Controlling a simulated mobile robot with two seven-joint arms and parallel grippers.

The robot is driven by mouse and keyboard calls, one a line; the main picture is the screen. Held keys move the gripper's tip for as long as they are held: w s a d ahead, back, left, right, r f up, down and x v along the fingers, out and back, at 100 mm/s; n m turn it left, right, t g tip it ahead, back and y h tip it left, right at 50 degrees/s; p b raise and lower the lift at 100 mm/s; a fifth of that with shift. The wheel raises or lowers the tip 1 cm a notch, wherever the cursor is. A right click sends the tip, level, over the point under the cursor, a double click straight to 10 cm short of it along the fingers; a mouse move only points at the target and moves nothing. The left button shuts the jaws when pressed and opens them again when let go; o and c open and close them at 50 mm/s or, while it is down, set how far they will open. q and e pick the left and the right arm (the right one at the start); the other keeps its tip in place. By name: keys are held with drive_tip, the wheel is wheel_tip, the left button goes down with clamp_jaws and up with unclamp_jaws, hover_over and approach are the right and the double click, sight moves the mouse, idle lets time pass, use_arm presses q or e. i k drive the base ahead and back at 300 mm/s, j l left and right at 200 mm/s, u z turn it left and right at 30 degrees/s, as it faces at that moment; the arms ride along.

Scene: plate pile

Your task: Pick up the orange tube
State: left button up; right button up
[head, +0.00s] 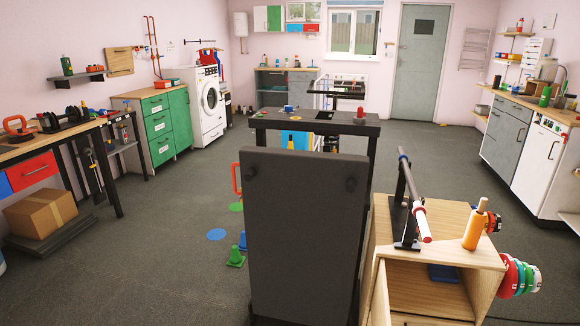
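An orange, bottle-shaped tube (475,229) with a narrow, pale tan top stands upright on the light wooden cabinet (462,248) at the lower right of the head view. It is near the cabinet's right edge, and nothing holds it. Neither of my grippers shows in this view.
A metal bar (413,192) on a black stand is left of the tube. Coloured plates (520,277) hang on the cabinet's right side. A tall dark panel (302,225) fills the centre foreground. Small cones (236,257) stand on the floor to its left. Open floor (165,235) lies further left.

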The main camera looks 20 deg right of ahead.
sight(477, 222)
drive_tip(key=i+l, duration=0.1)
drive_tip(key=l, duration=0.6)
drive_tip(key=i+l, duration=0.1)
drive_tip(key=l, duration=1.25)
drive_tip(key=i+l, duration=0.15)
drive_tip(key=l, duration=0.5)
drive_tip(key=i+l, duration=0.1)
drive_tip(key=l, duration=0.6)
drive_tip(key=i+l, duration=0.1)
drive_tip(key=l, duration=0.6)
drive_tip(key=i+l, duration=0.1)
drive_tip(key=l, duration=1.25)
drive_tip(key=i, duration=0.05)
